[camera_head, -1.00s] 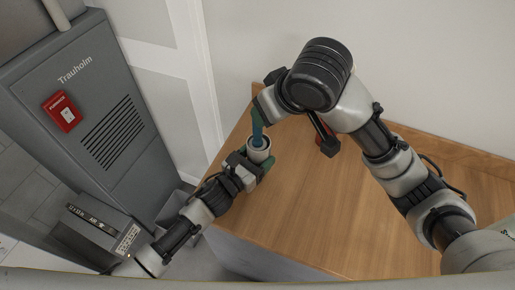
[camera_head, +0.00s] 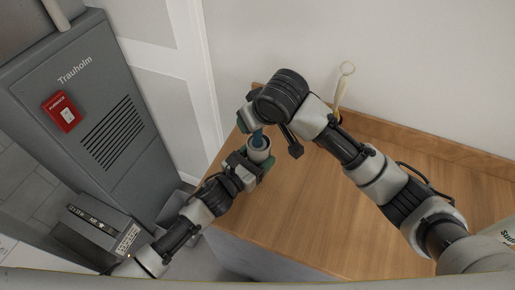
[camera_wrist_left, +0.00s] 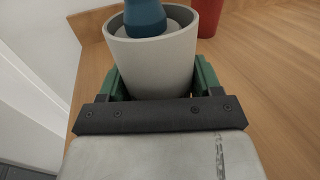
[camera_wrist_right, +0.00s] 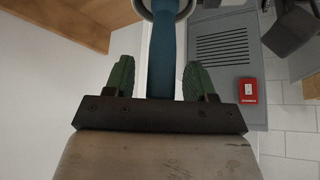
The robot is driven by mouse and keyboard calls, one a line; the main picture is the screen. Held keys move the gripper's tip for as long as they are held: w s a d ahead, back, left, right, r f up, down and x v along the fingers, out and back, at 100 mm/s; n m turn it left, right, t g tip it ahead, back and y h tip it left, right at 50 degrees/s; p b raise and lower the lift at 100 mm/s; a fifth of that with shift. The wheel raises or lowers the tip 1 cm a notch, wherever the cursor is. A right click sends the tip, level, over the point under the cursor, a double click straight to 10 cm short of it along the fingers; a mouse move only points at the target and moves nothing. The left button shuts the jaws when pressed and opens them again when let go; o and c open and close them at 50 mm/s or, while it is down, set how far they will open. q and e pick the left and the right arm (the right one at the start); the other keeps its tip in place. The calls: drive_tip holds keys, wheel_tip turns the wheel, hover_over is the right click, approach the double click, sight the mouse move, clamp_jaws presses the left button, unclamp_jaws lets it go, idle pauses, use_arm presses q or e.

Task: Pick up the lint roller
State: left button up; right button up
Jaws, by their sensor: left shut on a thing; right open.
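The lint roller (camera_head: 258,138) shows as a blue handle pointing up out of a light grey cup (camera_head: 260,154). In the left wrist view, a pale disc around the base of the blue handle (camera_wrist_left: 145,18) sits inside the cup (camera_wrist_left: 153,62). My left gripper (camera_head: 252,166) is shut on the cup, its green fingers on either side of it. My right gripper (camera_wrist_right: 159,78) is open, with the blue handle (camera_wrist_right: 162,50) between its green fingers, a gap showing on each side. The roller's lower part is hidden in the cup.
The wooden top (camera_head: 300,215) is mostly clear in front. A red container (camera_wrist_left: 208,15) stands beside the cup. A cream item with a ring (camera_head: 342,88) stands near the wall. A partly cut-off package (camera_head: 503,232) is at the right. A grey cabinet (camera_head: 80,90) stands left.

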drive_tip(key=shift+c, duration=0.3)
clamp_jaws()
drive_tip(key=shift+r, duration=0.15)
use_arm(q)
drive_tip(key=shift+a+f, duration=0.1)
drive_tip(key=shift+f, duration=0.2)
drive_tip(key=shift+c, duration=0.2)
use_arm(e)
wheel_tip(320, 180, up, 9)
drive_tip(key=shift+a+f, duration=0.1)
use_arm(q)
drive_tip(key=shift+s+r, duration=0.1)
drive_tip(key=shift+s, duration=0.05)
use_arm(e)
drive_tip(key=shift+s+r, duration=0.1)
drive_tip(key=shift+r, duration=0.55)
use_arm(q)
drive_tip(key=o, duration=1)
drive_tip(key=shift+r, duration=0.15)
use_arm(e)
drive_tip(key=shift+f, duration=0.15)
